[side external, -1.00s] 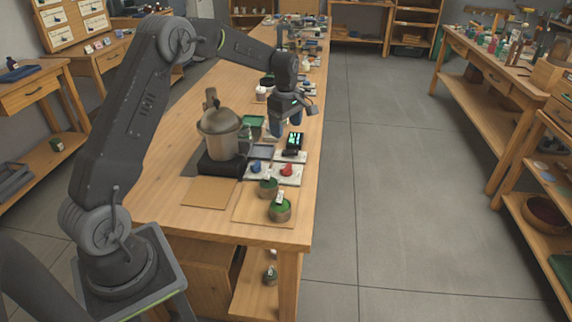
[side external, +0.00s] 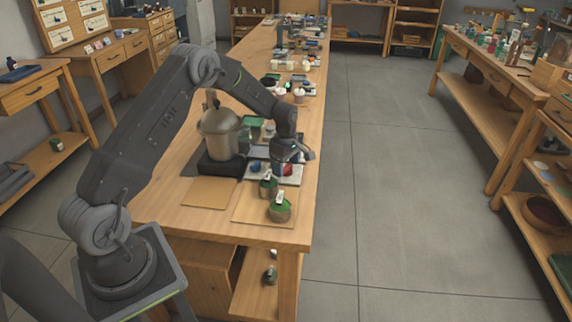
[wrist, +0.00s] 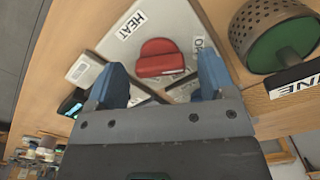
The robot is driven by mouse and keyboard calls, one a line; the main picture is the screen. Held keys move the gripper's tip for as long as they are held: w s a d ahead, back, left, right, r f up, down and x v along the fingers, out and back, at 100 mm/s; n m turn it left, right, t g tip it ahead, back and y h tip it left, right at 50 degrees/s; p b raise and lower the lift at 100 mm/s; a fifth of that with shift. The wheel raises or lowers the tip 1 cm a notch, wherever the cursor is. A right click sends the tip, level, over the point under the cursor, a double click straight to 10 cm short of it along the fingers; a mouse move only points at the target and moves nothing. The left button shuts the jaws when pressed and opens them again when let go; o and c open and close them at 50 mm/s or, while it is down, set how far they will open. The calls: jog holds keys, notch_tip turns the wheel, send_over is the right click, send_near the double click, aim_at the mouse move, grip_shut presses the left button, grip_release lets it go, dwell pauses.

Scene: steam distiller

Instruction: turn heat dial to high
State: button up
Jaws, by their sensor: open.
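The red heat dial (wrist: 160,57) sits on a pale panel (wrist: 188,22) with a "HEAT" label (wrist: 131,24) in the wrist view. Its red knob also shows below my gripper in the side view (side external: 286,169). My gripper (wrist: 160,80) is open, with one blue finger to each side of the dial's near edge in the picture. The fingers look apart from the dial. How high they are above it is hard to tell. Another label beside the dial is partly hidden by the right finger.
The metal distiller pot (side external: 220,133) stands on a dark base left of my gripper. A blue knob (side external: 256,167) is left of the red dial. Green-topped jars (side external: 280,210) stand in front on a wooden board. A bare tan mat (side external: 209,192) lies at the front left.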

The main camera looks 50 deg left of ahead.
jog(key=shift+f, duration=0.1)
jog(key=shift+c, duration=0.2)
jog(key=c, duration=0.9)
